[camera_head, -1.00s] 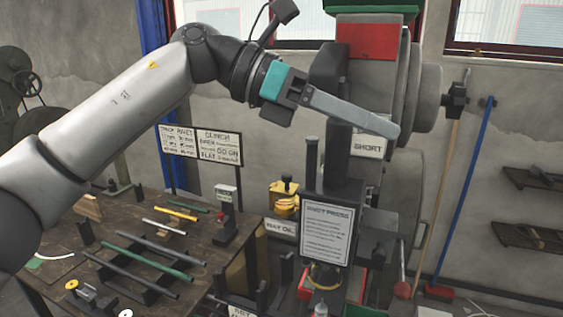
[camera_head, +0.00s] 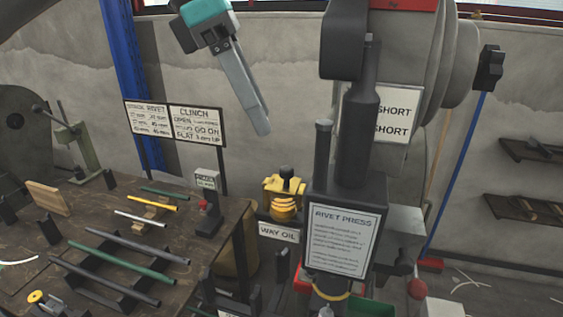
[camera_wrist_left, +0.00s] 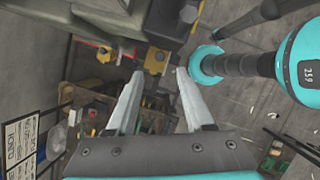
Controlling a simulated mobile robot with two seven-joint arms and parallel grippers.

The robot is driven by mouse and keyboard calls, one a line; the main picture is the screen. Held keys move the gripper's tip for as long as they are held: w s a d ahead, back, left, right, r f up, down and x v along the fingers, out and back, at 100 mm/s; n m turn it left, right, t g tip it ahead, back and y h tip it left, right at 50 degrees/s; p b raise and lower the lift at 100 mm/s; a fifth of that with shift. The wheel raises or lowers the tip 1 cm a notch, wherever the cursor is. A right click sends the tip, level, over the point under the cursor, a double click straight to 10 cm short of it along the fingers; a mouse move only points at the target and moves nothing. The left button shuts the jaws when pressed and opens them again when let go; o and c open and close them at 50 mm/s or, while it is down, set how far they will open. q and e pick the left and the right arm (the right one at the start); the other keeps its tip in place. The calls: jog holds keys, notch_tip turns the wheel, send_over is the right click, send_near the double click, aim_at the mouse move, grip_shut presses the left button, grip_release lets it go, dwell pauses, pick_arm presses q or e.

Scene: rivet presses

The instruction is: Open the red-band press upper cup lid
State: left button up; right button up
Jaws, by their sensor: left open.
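The press with the red band (camera_head: 405,5) stands right of centre in the head view, with a dark column (camera_head: 359,135) and a "RIVET PRESS" plate (camera_head: 341,240). A yellow cup with a black top (camera_head: 284,194) sits left of the column, above a "WAY OIL" sign; a yellow thing, likely this cup, shows in the wrist view (camera_wrist_left: 156,60). I cannot tell which part is the upper cup lid. My left gripper (camera_head: 262,131) points down, above and left of the cup. In the wrist view its fingers (camera_wrist_left: 160,75) are apart with nothing between them. My right gripper is out of view.
A workbench (camera_head: 60,235) on the left holds several rods and blocks. Two sign boards (camera_head: 176,124) stand behind it. A blue-handled tool (camera_head: 458,170) and shelves (camera_head: 525,150) are at the right wall. The air between gripper and bench looks clear.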

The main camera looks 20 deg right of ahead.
aim_at(286, 168)
pick_arm(q)
jog(key=x, duration=0.7)
jog(key=shift+d+f, duration=0.1)
jog(key=shift+f, duration=0.1)
jog(key=shift+s+d+f, duration=0.1)
jog(key=shift+d+f, duration=0.1)
jog(key=shift+f, duration=0.2)
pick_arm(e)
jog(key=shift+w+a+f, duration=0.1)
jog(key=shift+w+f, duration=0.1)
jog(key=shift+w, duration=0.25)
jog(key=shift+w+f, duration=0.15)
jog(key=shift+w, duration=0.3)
pick_arm(q)
grip_shut()
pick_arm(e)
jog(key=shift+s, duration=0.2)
